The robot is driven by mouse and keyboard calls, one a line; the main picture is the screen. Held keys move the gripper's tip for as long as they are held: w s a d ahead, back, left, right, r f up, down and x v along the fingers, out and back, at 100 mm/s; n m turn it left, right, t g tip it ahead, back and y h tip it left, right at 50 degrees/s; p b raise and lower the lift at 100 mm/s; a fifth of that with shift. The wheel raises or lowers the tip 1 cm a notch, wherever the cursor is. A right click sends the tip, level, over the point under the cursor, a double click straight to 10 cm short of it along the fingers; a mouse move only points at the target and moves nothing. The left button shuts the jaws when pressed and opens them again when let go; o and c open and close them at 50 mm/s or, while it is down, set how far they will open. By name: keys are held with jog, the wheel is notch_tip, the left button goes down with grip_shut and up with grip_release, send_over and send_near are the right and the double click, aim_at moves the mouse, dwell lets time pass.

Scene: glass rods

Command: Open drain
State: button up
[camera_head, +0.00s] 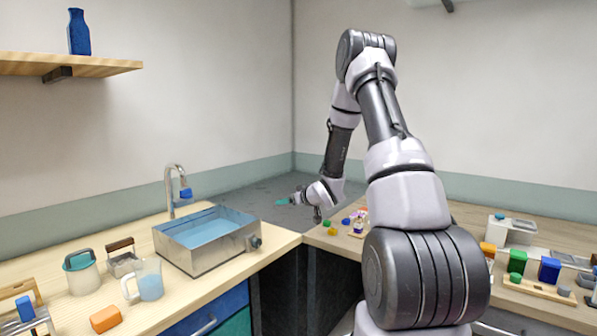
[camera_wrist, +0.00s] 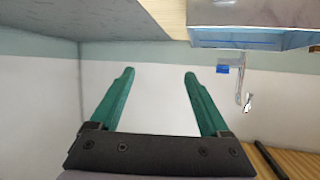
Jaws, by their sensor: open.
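The metal sink basin (camera_head: 190,262) stands on the wooden counter and holds blue water (camera_head: 205,228). A dark round knob (camera_head: 256,242), perhaps the drain valve, sticks out of its right side. A tap (camera_head: 172,190) with a blue part (camera_head: 186,193) rises behind the basin. My gripper (camera_head: 281,202), with teal fingers, is in the air to the right of the basin, apart from it. In the wrist view my gripper (camera_wrist: 158,75) is open with nothing between its fingers. The basin (camera_wrist: 250,14) shows at that view's top right, upside down, with the knob not visible there.
A jug (camera_head: 149,281), a lidded pot (camera_head: 82,273) and an orange block (camera_head: 105,319) stand on the left counter. Small coloured objects (camera_head: 346,222) lie on the counter beyond my arm. A shelf (camera_head: 100,66) holds a blue bottle (camera_head: 79,32).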

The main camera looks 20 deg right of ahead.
jog(key=s+r+m+h, duration=0.1)
jog(key=s+r, duration=0.2)
jog(key=r, duration=0.3)
jog(key=s+d+r+m+g+h, duration=0.1)
jog(key=s+r+h, duration=0.1)
jog(key=r, duration=0.4)
jog(key=shift+s+d+r, duration=0.2)
jog(key=shift+s+r, duration=0.1)
jog(key=shift+s, duration=0.1)
jog(key=s+a+r+m+g+h, duration=0.1)
jog(key=s+r+m, duration=0.1)
jog(key=s+r, duration=0.5)
jog(key=s+a+r+m+g, duration=0.15)
jog(key=s+r, duration=0.25)
jog(key=s, duration=0.6)
jog(key=s+a+r+g+y, duration=0.1)
jog(key=s+a, duration=0.2)
jog(key=s, duration=0.6)
jog(key=s+a+r+m+g+y, duration=0.1)
jog(key=s+a, duration=0.2)
jog(key=s, duration=0.6)
jog(key=shift+s+a+r+y, duration=0.15)
jog(key=shift+a+r+y, duration=0.05)
jog(key=shift+a+y, duration=0.2)
